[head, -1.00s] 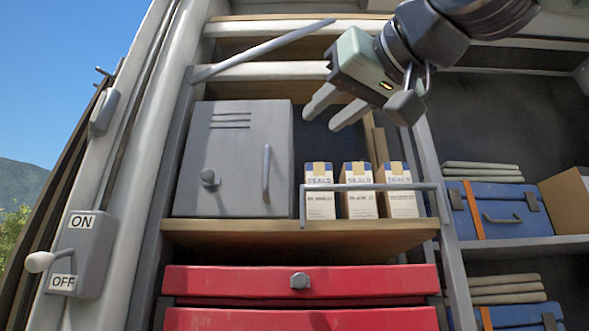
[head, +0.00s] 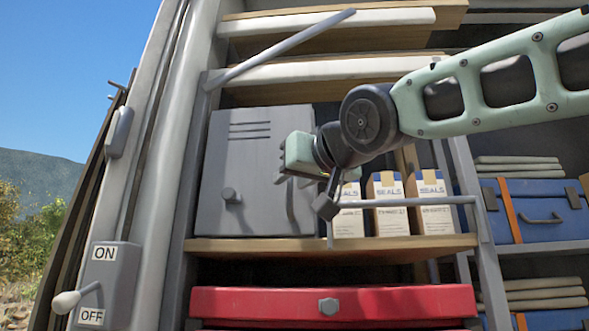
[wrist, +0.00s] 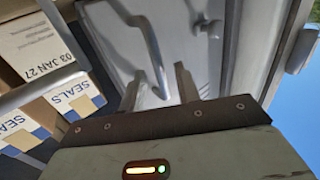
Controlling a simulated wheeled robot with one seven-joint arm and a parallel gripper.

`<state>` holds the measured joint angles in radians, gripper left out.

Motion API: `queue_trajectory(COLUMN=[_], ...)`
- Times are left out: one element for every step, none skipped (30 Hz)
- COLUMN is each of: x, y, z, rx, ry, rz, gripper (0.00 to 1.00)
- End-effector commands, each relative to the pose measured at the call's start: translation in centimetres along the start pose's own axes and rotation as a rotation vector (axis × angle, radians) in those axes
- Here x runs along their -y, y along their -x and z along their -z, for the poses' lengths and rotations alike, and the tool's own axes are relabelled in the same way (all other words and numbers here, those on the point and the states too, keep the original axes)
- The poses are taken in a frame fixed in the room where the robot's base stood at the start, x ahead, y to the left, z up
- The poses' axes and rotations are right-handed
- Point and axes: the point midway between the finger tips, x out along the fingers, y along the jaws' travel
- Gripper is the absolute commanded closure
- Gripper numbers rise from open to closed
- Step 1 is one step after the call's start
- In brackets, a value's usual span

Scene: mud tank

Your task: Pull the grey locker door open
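The grey locker (head: 235,165) stands on the wooden shelf in the head view. Its door has slots at the top, a round knob at the left and a vertical bar handle (head: 291,204) at the right. The door looks shut. My gripper (wrist: 158,80) is in front of the door's right part, and its body covers the upper part of the handle in the head view. In the wrist view the fingers are apart, and the handle (wrist: 149,48) runs down between them, with no clear contact. The exact depth of the fingers around the handle is hard to tell.
Several SEALS boxes (head: 389,205) stand right of the locker, behind a grey rail (head: 430,201). A slanted grey bar (head: 285,46) is above the locker. A red drawer (head: 260,302) lies below the shelf (head: 260,247). An ON/OFF lever switch (head: 105,285) is at the left.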

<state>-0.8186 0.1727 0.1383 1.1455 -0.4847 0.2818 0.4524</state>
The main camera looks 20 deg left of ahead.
Motion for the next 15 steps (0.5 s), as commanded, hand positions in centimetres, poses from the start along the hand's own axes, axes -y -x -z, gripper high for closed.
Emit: queue_trajectory(x=[0.02,0.02,0.02,0.02,0.02,0.02,0.02,0.02,0.02,0.01,0.01,0.01,0.02,0.01,0.02], y=[-0.16,-0.21,-0.25,-0.25,-0.25,-0.24,-0.24,-0.24,-0.23,-0.23,-0.23,-0.22,-0.22,-0.22,-0.22], z=[0.07,0.04,0.01,0.0,-0.02,-0.03,-0.03,-0.04,-0.03,-0.04,-0.03,-0.04,-0.04,-0.04,-0.04], rx=[0.0,-0.001,-0.001,-0.001,-0.001,0.0,0.0,0.0,0.0,0.0,0.0,0.0,0.0,0.0,0.0], ry=[0.0,0.0,0.0,0.0,0.0,0.0,0.0,0.0,0.0,0.0,0.0,0.0,0.0,0.0,0.0], rz=[0.0,0.0,0.0,0.0,0.0,0.0,0.0,0.0,0.0,0.0,0.0,0.0,0.0,0.0,0.0], gripper=[0.68,0.68,0.68,0.68,0.68,0.68,0.68,0.68,0.68,0.76,0.84,0.95,1.0,1.0,1.0])
